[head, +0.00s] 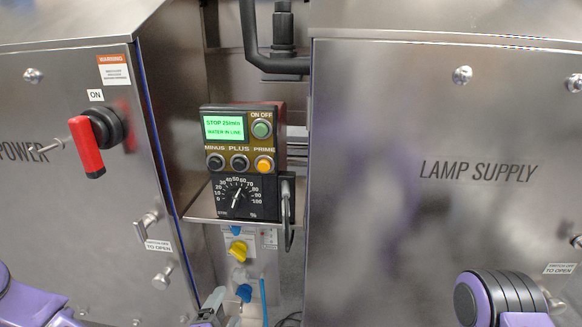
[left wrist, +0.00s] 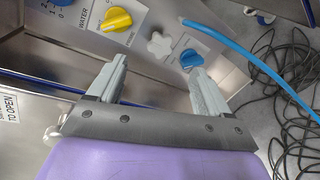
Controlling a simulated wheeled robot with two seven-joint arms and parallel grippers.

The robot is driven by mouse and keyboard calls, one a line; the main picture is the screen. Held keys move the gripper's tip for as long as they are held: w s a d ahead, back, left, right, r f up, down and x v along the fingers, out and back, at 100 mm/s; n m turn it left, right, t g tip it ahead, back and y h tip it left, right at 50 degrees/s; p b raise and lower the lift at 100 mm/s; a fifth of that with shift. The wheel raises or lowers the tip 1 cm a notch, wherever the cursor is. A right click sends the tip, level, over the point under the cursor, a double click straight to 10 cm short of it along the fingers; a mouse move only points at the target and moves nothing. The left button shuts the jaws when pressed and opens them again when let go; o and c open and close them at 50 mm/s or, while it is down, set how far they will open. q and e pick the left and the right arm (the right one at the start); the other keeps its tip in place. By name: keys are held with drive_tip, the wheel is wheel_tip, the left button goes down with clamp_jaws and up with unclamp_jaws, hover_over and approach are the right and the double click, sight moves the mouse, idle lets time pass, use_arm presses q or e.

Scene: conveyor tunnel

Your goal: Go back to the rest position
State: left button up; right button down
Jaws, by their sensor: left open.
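My left gripper (head: 233,303) is at the bottom centre of the head view, low in front of the valve panel. The left wrist view shows the same gripper (left wrist: 157,68) with its two grey fingers apart and nothing between them. Beyond the fingertips are a yellow knob (left wrist: 116,19), a pale knob and a blue knob (left wrist: 190,60). The blue knob appears close behind the right finger; I cannot tell whether they touch. In the head view, a purple and black part of my right arm (head: 500,300) shows at the lower right, but its gripper is not visible.
A control box (head: 241,150) with a green display sits between two steel cabinets. A red switch handle (head: 87,147) sticks out from the left cabinet. A lamp supply cabinet (head: 450,130) stands on the right. A blue hose (left wrist: 250,60) and loose black cables (left wrist: 290,100) lie right of the fingers.

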use_arm(q)
drive_tip(key=s+a+f+m+g+y, duration=0.1)
drive_tip(key=s+a+f+m+g, duration=0.2)
drive_tip(key=s+f+m+g, duration=0.9)
drive_tip(key=s+a+f+m+y, duration=0.2)
drive_tip(key=s+a+f+y, duration=0.2)
drive_tip(key=s+a+f, duration=0.8)
wheel_tip(320, 180, up, 29)
drive_tip(key=s+d+p, duration=0.2)
drive_tip(key=p, duration=2.6)
drive_tip(key=shift+m+g, duration=0.3)
